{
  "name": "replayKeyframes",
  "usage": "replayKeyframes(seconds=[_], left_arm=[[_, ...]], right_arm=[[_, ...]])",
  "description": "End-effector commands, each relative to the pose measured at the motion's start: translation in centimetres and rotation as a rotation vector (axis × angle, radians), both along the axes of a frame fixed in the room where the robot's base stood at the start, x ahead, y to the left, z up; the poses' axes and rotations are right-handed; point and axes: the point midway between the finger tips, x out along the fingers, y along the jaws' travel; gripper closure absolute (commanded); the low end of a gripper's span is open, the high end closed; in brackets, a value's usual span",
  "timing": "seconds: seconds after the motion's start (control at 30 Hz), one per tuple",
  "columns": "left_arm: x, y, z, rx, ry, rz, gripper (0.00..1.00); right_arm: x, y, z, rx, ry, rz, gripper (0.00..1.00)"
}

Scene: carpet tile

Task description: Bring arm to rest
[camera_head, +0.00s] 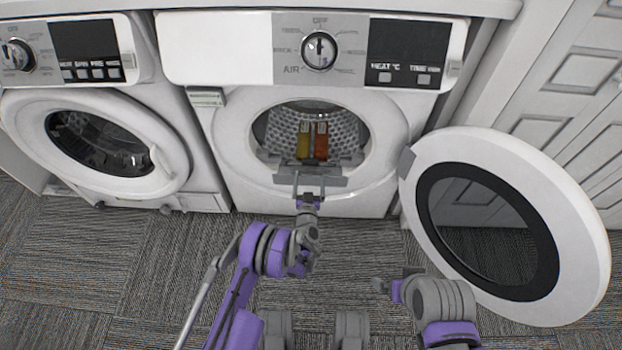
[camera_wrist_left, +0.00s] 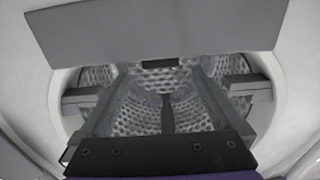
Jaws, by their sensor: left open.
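My left arm reaches up from the bottom of the head view. Its left gripper (camera_head: 316,171) is at the mouth of the open middle machine (camera_head: 215,150), in front of the perforated drum (camera_head: 345,128). In the left wrist view the left gripper (camera_wrist_left: 165,80) has its fingers apart, with only drum wall between them. A yellow item (camera_head: 304,142) and an orange-red item (camera_head: 321,142) show inside the drum beyond the gripper; I cannot tell what they are. My right gripper (camera_head: 392,284) is low at the right, above the carpet; its jaws are too unclear to read.
The machine's round door (camera_head: 440,160) hangs wide open at the right, close to my right arm. A second machine (camera_head: 185,110) with a closed door stands at the left. A white panelled door (camera_head: 575,90) is at the far right. Grey carpet (camera_head: 100,260) is clear at lower left.

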Motion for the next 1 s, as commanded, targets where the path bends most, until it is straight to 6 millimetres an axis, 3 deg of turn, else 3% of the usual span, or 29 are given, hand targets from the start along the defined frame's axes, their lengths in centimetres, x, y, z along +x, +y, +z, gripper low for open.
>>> replayKeyframes(seconds=[0.67,0.77,1.0], left_arm=[[0.2,0.0,0.3,-0.001,0.003,-0.004,0.0],[0.8,0.0,1.8,-0.002,0.019,-0.02,0.0],[2.5,0.1,10.3,0.002,0.142,-0.12,0.0]], right_arm=[[0.0,0.0,0.0,0.0,0.0,0.0,0.0],[0.0,0.0,0.0,0.0,0.0,0.0,0.0],[0.0,0.0,0.0,0.0,0.0,0.0,0.0]])
